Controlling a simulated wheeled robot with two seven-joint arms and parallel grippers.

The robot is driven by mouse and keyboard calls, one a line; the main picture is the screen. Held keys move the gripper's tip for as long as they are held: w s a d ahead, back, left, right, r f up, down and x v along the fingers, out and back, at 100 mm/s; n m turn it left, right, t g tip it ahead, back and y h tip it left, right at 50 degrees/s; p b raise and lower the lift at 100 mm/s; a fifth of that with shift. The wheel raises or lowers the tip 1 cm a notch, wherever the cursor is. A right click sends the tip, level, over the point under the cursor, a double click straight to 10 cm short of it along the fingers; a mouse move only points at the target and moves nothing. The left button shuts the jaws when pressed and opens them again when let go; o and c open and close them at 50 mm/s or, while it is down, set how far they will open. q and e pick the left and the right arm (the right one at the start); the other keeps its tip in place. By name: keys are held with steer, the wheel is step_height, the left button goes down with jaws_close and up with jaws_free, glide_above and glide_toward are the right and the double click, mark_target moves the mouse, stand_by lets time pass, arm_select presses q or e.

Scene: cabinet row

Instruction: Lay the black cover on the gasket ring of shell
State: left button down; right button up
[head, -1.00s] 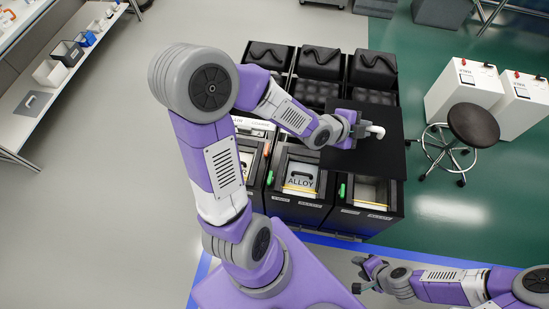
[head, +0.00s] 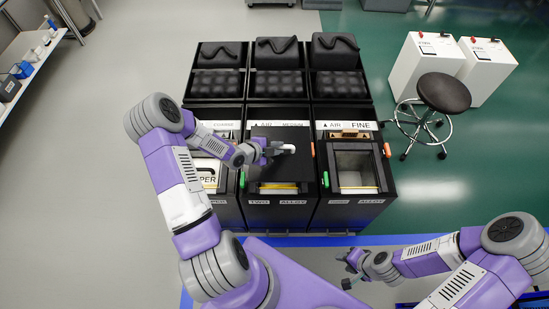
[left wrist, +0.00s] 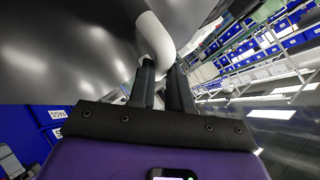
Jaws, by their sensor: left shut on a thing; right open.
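The black cover (head: 311,165) is a flat dark square plate with a white curved handle (head: 288,148). My left gripper (head: 270,151) is shut on that handle; the left wrist view shows the handle (left wrist: 154,38) between both fingers, with the cover's dark underside or face (left wrist: 60,45) filling the upper left. The cover is over the middle cabinet (head: 278,216), marked MEDIUM, and hides most of its opening. I cannot tell whether it touches the cabinet. No gasket ring can be made out. My right gripper (head: 347,283) is open and empty, low in front of the cabinets.
The right cabinet (head: 350,211), marked FINE, has an uncovered square well. The left cabinet (head: 226,207) is partly behind my left arm. Black padded tops (head: 277,54) line the back. A stool (head: 444,92) and white boxes (head: 430,62) stand right. Floor at left is clear.

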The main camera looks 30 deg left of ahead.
arm_select(q)
steer(key=shift+s+a+f+b, duration=0.1)
steer(key=shift+a+f+b, duration=0.05)
steer(key=shift+f, duration=0.5)
steer(key=shift+s+a+f+b, duration=0.1)
steer(key=shift+a+f+b, duration=0.05)
steer(key=shift+f, duration=0.45)
steer(key=shift+f+b, duration=2.05)
steer(key=shift+f, duration=1.25)
steer(key=shift+f+b, duration=0.5)
steer(key=c, duration=1)
jaws_free()
steer(key=shift+s, duration=0.15)
steer(key=p+v, duration=0.2)
steer(key=v, duration=0.5)
steer(key=shift+s+a+r, duration=0.1)
steer(key=shift+r, duration=0.05)
